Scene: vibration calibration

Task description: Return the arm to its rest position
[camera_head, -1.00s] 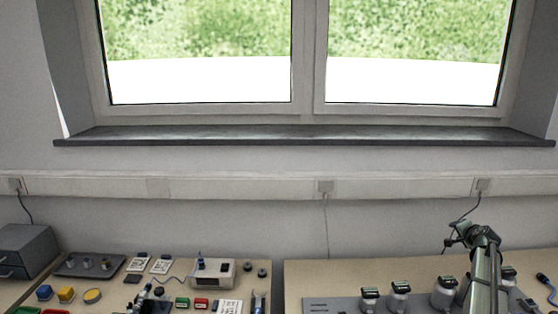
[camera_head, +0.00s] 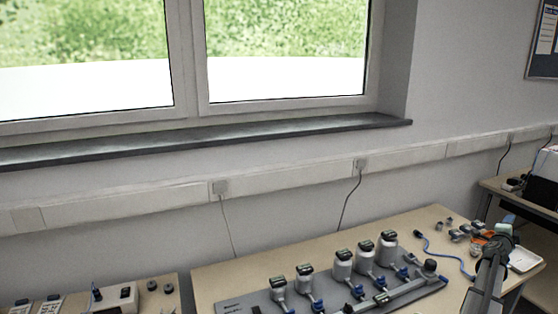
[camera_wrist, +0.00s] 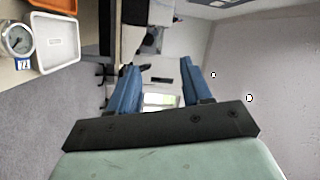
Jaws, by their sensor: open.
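My gripper (camera_wrist: 155,92) shows in the wrist view with its two blue fingers spread apart and nothing between them. It points out over the room, with floor and furniture far beyond it. In the head view my arm rises at the right edge, over the right end of the wooden bench (camera_head: 225,268); I cannot make out the fingers there.
A grey plate (camera_head: 262,298) with several dark-capped cylinders stands on the bench. A blue cable (camera_head: 450,257) and small parts lie at its right end. The wrist view shows a round gauge (camera_wrist: 18,40) and a white tray (camera_wrist: 56,42) at upper left.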

